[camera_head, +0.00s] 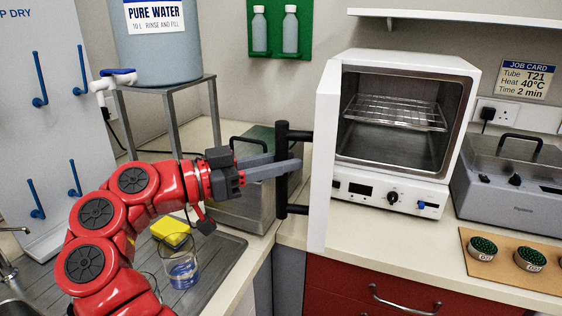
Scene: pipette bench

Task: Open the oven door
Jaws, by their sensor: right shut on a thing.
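The white oven (400,130) stands on the bench right of centre, with its wire rack and inside in plain view. Its white door (323,160) is swung open at the oven's left side, seen nearly edge-on. The black vertical bar handle (281,195) is on the door's outer, left face. My right gripper (284,162) reaches in from the left on the red arm and is shut on this handle, with its grey fingers across the bar's middle. My left gripper is not in view.
A metal bath (245,205) stands just behind the handle. A glass beaker (181,268) and a yellow sponge (171,232) sit on the drainer below my arm. A grey lidded bath (510,180) and a cork mat (500,262) with round racks are on the right.

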